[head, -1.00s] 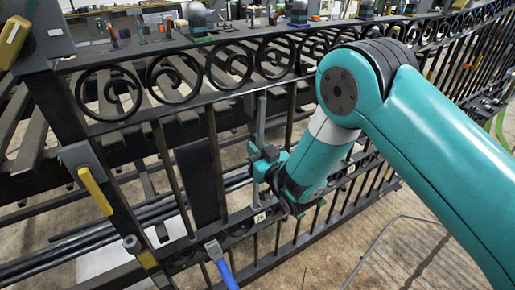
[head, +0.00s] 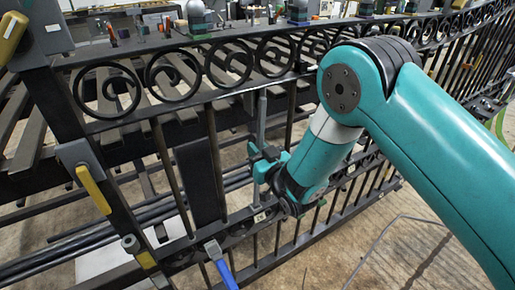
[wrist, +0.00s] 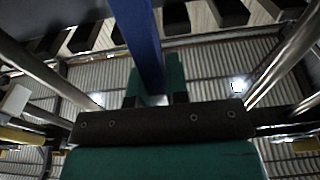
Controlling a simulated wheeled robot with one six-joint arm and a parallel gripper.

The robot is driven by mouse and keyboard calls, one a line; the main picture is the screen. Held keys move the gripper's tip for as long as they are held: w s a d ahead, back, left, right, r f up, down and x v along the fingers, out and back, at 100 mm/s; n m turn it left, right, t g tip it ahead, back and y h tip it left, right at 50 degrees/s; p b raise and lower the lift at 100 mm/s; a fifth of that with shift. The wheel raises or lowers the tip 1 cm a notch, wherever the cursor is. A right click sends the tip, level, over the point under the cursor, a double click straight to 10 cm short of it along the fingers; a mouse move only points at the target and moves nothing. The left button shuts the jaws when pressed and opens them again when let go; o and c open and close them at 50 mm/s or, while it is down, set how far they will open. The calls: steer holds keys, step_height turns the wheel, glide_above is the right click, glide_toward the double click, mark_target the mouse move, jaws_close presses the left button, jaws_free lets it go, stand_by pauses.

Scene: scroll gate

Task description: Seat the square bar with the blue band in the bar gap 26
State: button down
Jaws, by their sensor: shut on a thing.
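My gripper (head: 261,165) is shut on an upright grey square bar (head: 262,118) in front of the gate. The bar stands nearly parallel to the gate's dark bars, its upper end near the underside of the scroll rail. Its lower part runs down behind my gripper toward a small pale tag (head: 259,217) on the lower rail; the tag's number is too small to read. In the wrist view the bar shows a blue face (wrist: 140,38) between my green fingers (wrist: 153,92). Whether either bar end touches a rail or sits in a gap, I cannot tell.
The black gate's scroll rail (head: 190,74) runs across the top. A wide dark plate (head: 200,180) fills part of the gate left of the bar. A blue-handled tool (head: 221,264) is at the lower rail. A yellow-handled clamp (head: 92,188) is on the left post.

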steer(key=shift+f+b, duration=0.7)
steer(key=shift+f, duration=0.1)
stand_by(0.4)
steer(key=shift+w+a+p, duration=0.35)
steer(key=shift+w+p, duration=0.1)
steer(key=shift+p, duration=0.9)
stand_by(0.4)
steer(key=shift+w+a+r+p, duration=0.15)
steer(key=shift+w+a+p, duration=0.15)
steer(key=shift+p, duration=1.25)
steer(key=shift+w+a+g+p, duration=0.1)
steer(key=shift+w+g+p, duration=0.2)
steer(key=shift+p, duration=1.5)
steer(key=shift+p, duration=1.45)
